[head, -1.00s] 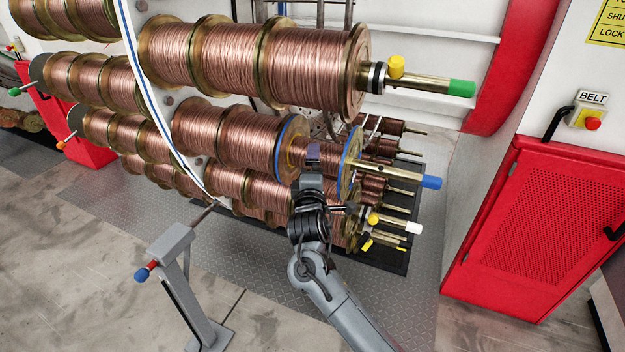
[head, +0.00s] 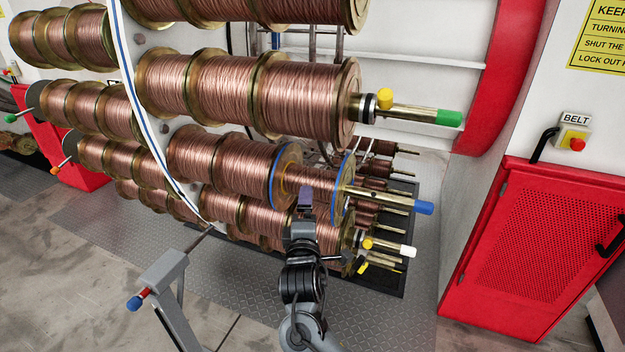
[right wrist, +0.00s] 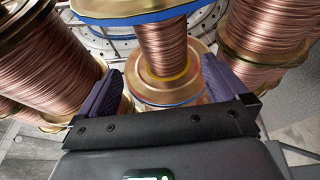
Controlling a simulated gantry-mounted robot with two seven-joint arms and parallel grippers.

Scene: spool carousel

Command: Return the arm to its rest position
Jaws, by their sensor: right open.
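My right gripper (head: 305,198) is in front of the lower part of the spool rack in the head view, its arm coming up from the bottom edge. Its jaws are open and empty. The blue-rimmed spool (head: 322,180), with a thin winding of copper wire, sits just above and behind the fingertips on a blue-tipped shaft (head: 424,207). In the right wrist view the two dark purple fingers (right wrist: 162,85) stand wide apart, with the narrow copper winding (right wrist: 165,48) beyond and between them. Contact cannot be told. My left gripper is not in view.
Full copper spools (head: 300,95) are close above and left. Shafts with a green tip (head: 449,118) and white tip (head: 408,251) stick out right. A grey stand (head: 164,272) is at lower left; a red cabinet (head: 535,240) stands right. Floor between is open.

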